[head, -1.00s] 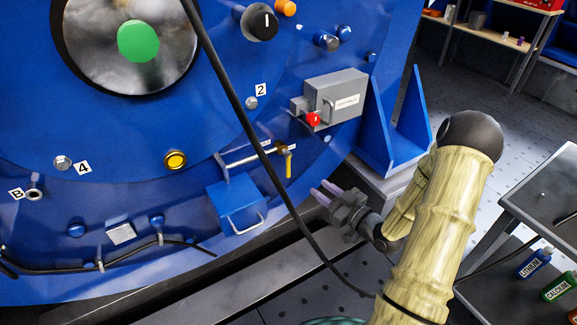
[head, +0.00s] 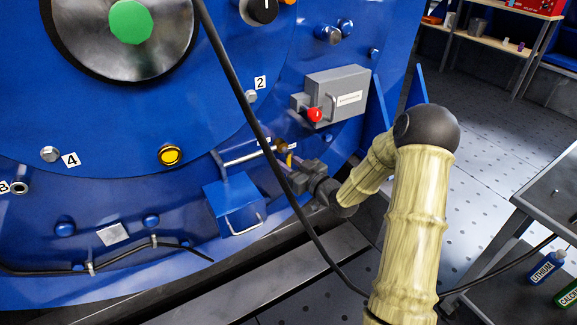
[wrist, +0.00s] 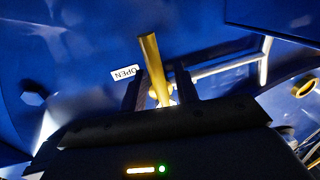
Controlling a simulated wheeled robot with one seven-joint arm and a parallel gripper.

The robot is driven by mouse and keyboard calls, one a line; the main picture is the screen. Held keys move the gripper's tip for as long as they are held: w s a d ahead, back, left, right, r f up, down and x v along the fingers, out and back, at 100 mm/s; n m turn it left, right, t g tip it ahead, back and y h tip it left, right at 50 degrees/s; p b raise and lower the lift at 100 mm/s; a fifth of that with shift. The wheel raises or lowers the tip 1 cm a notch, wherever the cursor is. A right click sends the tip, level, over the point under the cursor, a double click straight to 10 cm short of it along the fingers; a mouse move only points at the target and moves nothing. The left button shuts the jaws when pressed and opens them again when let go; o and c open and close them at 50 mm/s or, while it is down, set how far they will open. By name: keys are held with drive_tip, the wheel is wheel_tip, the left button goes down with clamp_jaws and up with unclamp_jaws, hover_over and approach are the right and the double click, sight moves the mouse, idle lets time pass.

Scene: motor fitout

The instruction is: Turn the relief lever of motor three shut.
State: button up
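The relief lever, a yellow handle on a thin metal pipe, shows in the head view (head: 289,160) low on the blue motor (head: 110,165), mostly hidden by my gripper and a black cable. In the wrist view the lever (wrist: 152,60) stands lengthwise between the two dark fingers. My gripper (head: 283,174) is at the lever. In the wrist view my gripper (wrist: 160,82) is open, with a gap visible on at least the right of the lever. A white label reading OPEN (wrist: 124,72) is left of the lever.
A black cable (head: 262,148) hangs across the head view in front of the motor. A grey box with a red knob (head: 315,114) is above the lever. A blue box with a handle (head: 236,207) is below left. A table with bottles (head: 545,266) is at right.

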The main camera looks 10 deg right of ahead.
clamp_jaws()
drive_tip(key=shift+d, duration=0.15)
